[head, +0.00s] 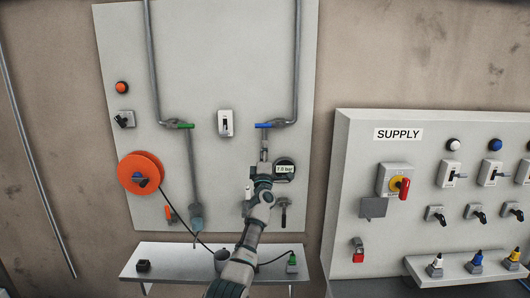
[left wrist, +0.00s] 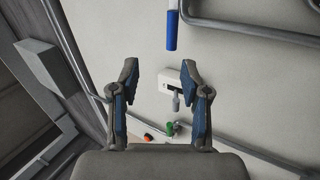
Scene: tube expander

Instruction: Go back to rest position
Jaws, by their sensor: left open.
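My left arm rises from the bottom of the head view, and its gripper (head: 265,158) is in front of the pale wall panel, just below the blue valve handle (head: 264,125). In the left wrist view the two fingers of this gripper (left wrist: 162,85) stand wide apart with nothing between their tips. The blue handle (left wrist: 171,30) shows beyond them, and a white switch box (left wrist: 174,82) is behind the right finger. In the head view the gripper partly hides the gauge reading 7.0 bar (head: 285,169). My right gripper is not in view.
A green valve handle (head: 179,125), a white switch (head: 225,123) and an orange reel (head: 141,173) are on the panel. A narrow shelf (head: 185,262) juts out below. The SUPPLY cabinet (head: 345,170), with several switches, stands at right.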

